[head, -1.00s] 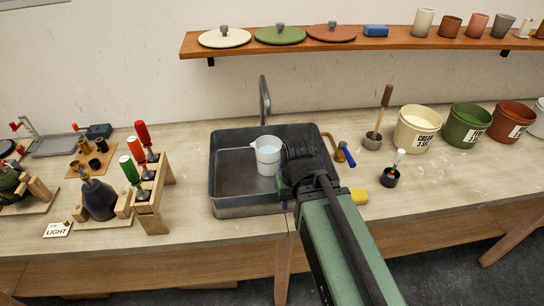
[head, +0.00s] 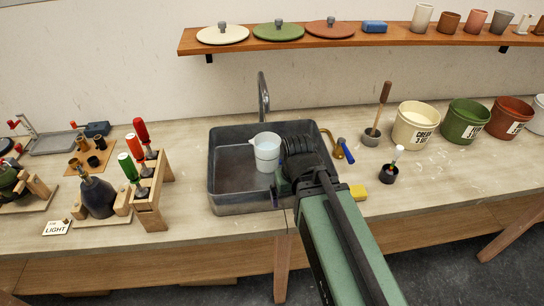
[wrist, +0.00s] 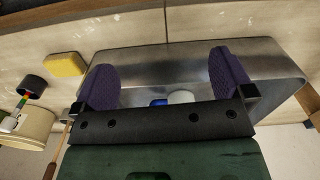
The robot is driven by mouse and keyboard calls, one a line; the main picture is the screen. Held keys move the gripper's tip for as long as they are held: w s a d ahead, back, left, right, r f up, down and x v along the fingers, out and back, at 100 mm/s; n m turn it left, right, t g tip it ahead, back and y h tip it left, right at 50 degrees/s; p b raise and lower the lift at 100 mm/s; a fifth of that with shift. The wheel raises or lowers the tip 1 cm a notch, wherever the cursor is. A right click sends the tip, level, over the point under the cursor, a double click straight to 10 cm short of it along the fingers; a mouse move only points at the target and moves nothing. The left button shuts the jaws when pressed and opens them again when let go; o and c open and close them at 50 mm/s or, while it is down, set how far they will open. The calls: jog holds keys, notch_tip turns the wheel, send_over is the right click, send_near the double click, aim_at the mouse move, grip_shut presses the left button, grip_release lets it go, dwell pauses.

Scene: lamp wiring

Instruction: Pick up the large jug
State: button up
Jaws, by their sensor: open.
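The large jug (head: 265,154) is white and stands upright in the grey metal sink (head: 228,202), in the head view. My arm's dark wrist covers part of its right side. My gripper (wrist: 165,80) is open, with two purple finger pads spread wide and nothing between them that I can see held. It is over the front right part of the sink, near the jug and apparently apart from it. In the head view my arm mostly hides the gripper. A white patch low between the fingers in the wrist view may be the jug; most of it is hidden.
A tap (head: 264,98) rises behind the sink. A brass pipe with a blue handle (head: 343,147) and a yellow sponge (head: 358,192) lie right of the sink. Red and green-handled tools (head: 143,132) stand in a wooden rack on the left. Labelled buckets (head: 414,126) line the right.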

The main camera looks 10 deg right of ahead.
aim_at(275, 154)
jog(key=w+d+m, duration=0.1)
jog(key=w, duration=0.8)
jog(key=w+d+m, duration=0.1)
jog(key=w+d, duration=0.1)
jog(key=w, duration=0.6)
jog(key=w+d+r+p, duration=0.1)
jog(key=w+d, duration=0.1)
jog(key=w, duration=0.7)
jog(key=shift+w+d+m, duration=0.1)
jog(key=shift+w+m, duration=0.2)
jog(key=shift+m, duration=0.1)
jog(key=shift+s+r, duration=0.1)
jog(key=shift+s, duration=0.3)
notch_tip(275, 154, down, 8)
jog(key=b, duration=0.8)
jog(key=shift+r, duration=0.25)
jog(key=shift+c, duration=0.3)
jog(key=c, duration=1.6)
jog(key=shift+c, duration=0.2)
jog(key=shift+r+p, duration=0.1)
jog(key=shift+p, duration=0.3)
